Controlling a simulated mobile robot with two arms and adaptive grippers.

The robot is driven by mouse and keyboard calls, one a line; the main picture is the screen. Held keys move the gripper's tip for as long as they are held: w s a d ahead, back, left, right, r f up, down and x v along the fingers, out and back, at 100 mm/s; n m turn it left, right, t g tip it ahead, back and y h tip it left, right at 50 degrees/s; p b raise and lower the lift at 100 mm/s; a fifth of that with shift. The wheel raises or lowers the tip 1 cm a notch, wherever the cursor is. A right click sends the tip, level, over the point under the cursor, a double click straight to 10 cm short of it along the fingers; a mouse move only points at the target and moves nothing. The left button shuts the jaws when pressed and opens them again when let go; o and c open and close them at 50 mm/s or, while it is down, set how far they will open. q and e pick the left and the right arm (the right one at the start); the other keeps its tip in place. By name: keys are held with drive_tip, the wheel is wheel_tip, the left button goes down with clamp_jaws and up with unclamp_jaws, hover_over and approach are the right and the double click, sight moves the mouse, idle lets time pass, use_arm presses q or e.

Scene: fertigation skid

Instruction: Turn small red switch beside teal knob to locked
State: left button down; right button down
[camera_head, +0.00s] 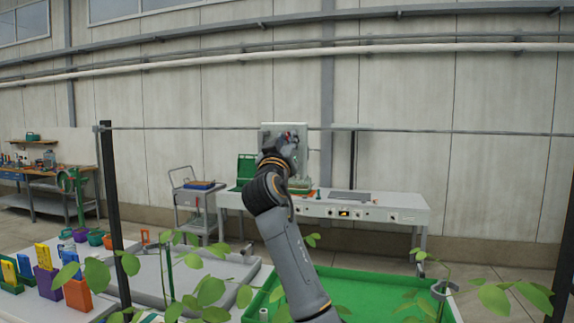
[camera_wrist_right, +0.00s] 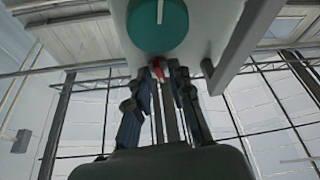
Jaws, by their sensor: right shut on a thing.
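The teal knob (camera_wrist_right: 157,25) with a white line on its face sits on a pale panel at the top of the right wrist view. The small red switch (camera_wrist_right: 158,70) is just below it, between the fingertips of my right gripper (camera_wrist_right: 160,67). The gripper is shut on the switch. In the head view my right arm reaches up to the pale panel (camera_head: 270,128), and the gripper (camera_head: 291,138) is at its front. A bit of red shows there, but the arm hides most of the panel's face. My left gripper is not in view.
The panel stands on a white workbench (camera_head: 400,205) with a green case (camera_head: 246,168) at its left. A cart (camera_head: 190,200) stands further left. A green tray (camera_head: 375,290) and leafy plants fill the foreground. A dark post (camera_head: 112,200) rises at the left.

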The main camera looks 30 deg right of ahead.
drive_tip(key=m+b, duration=0.1)
drive_tip(key=m+g+h+b, duration=0.1)
drive_tip(key=m+b, duration=0.1)
drive_tip(key=m, duration=0.1)
drive_tip(key=shift+w+a+f+g+h, duration=0.1)
drive_tip(key=shift+w+f+g+h, duration=0.05)
drive_tip(key=shift+f+g+h, duration=0.2)
drive_tip(key=m, duration=0.1)
drive_tip(key=m+g, duration=0.1)
drive_tip(key=shift+r+m+h+b, duration=0.2)
drive_tip(key=shift+m+h+b, duration=0.05)
drive_tip(key=shift+m+b, duration=0.15)
drive_tip(key=shift+r+m+g+h, duration=0.1)
drive_tip(key=shift+m+g+h, duration=0.25)
drive_tip(key=shift+m, duration=0.35)
drive_tip(key=m+g, duration=0.1)
drive_tip(key=m, duration=0.2)
drive_tip(key=shift+r+m+g+h, duration=0.15)
drive_tip(key=shift+m+g+h, duration=0.1)
drive_tip(key=shift+m+g, duration=0.15)
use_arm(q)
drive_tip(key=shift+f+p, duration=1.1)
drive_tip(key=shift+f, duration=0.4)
use_arm(e)
drive_tip(key=shift+a+m+g, duration=0.1)
drive_tip(key=shift+m+g, duration=1.1)
drive_tip(key=shift+m, duration=1.2)
drive_tip(key=c, duration=1.5)
unclamp_jaws()
drive_tip(key=shift+o, duration=0.2)
